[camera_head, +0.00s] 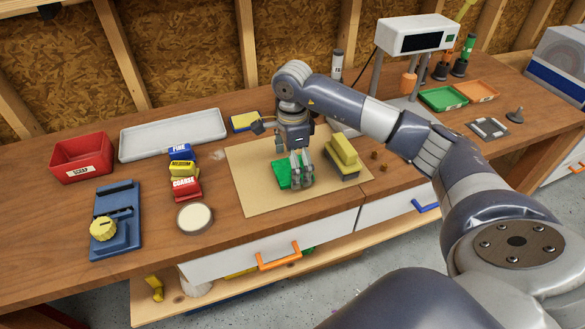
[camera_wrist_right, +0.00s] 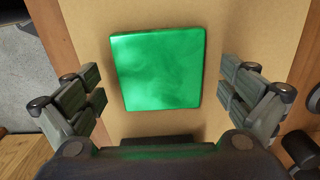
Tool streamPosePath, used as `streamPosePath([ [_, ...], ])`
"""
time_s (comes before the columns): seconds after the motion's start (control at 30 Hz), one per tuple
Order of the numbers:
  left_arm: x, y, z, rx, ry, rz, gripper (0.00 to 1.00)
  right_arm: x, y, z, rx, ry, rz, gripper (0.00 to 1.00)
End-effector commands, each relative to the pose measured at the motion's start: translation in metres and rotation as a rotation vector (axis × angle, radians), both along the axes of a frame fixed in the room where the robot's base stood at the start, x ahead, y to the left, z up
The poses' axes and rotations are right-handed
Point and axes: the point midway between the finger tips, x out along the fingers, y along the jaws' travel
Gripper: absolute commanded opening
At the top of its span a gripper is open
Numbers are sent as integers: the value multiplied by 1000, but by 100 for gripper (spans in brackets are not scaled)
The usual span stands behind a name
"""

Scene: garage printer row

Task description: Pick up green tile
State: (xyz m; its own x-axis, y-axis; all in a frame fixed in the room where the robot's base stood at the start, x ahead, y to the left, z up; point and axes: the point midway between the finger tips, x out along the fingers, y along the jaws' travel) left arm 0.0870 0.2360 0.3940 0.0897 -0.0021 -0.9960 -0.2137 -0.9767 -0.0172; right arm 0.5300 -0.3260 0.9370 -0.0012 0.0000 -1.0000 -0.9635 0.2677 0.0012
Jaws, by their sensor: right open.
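The green tile (camera_head: 283,173) is a flat square lying on the tan mat (camera_head: 250,205) on the workbench. In the right wrist view the green tile (camera_wrist_right: 158,68) lies between the two fingers, with a gap on each side. My right gripper (camera_head: 302,170) is over the tile, pointing down, and hides part of it in the head view. In the right wrist view my right gripper (camera_wrist_right: 162,95) is open and holds nothing. My left gripper is not in view.
A yellow block on a grey base (camera_head: 342,157) stands on the mat, right of my right gripper. Left are sanding blocks (camera_head: 184,188), a round white lid (camera_head: 194,218), a blue vise-like tool (camera_head: 116,215), a red bin (camera_head: 82,158) and a white tray (camera_head: 172,134).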

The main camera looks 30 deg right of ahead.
Motion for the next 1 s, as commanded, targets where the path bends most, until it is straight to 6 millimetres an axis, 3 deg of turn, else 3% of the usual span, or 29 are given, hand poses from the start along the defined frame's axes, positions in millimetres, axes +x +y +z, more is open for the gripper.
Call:
streamPosePath([
  [0.17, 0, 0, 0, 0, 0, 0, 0, 0, 0, 0, 0, -1, 0, 98],
  [0.4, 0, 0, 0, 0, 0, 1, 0, 0, 0, 0, 0, 0, 0, 48],
  [0.77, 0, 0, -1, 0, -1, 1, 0, 0, 0, 1, 1, 0, 0, 49],
  [1.0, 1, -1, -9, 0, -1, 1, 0, 1, 0, 17, 1, -5, 0, 49],
])
